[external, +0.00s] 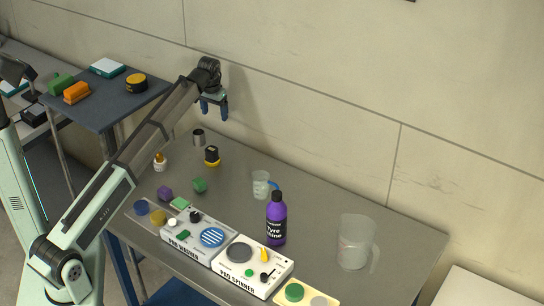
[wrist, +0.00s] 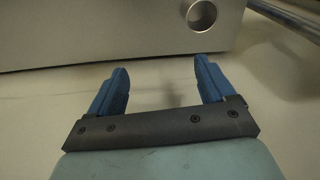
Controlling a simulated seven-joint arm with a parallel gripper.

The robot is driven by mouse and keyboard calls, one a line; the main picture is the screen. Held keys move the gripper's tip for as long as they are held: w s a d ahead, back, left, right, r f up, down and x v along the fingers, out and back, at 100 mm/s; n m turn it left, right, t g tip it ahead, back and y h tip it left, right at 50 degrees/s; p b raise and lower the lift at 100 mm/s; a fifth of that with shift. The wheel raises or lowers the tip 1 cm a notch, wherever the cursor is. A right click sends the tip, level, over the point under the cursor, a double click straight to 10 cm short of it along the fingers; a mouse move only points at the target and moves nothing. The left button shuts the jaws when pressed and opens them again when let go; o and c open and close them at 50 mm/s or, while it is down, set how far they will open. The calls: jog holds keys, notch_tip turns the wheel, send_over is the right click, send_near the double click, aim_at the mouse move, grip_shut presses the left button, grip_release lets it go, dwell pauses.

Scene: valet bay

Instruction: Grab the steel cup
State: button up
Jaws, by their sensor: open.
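The steel cup (external: 198,138) is a small grey metal cylinder standing upright near the far left end of the grey table. In the wrist view its round open top (wrist: 201,15) shows near the top edge, right of centre. My gripper (external: 214,111) has blue fingers pointing down and hangs above and slightly right of the cup in the external view. In the wrist view my gripper (wrist: 163,74) is open and empty. Its fingers appear over the pale area past the table's edge, with the cup apart from them.
A purple bottle (external: 277,220) and clear jugs stand farther right. The wall (external: 290,90) runs close behind the table (external: 325,205).

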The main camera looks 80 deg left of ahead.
jog(key=n, duration=0.1)
send_over(198, 132)
jog(key=h, duration=0.1)
jog(key=shift+g, duration=0.3)
notch_tip(198, 132, down, 13)
jog(key=shift+d+f, duration=0.1)
jog(key=shift+f, duration=0.05)
jog(key=shift+c, duration=0.3)
jog(key=c, duration=1)
jog(key=shift+c, duration=0.2)
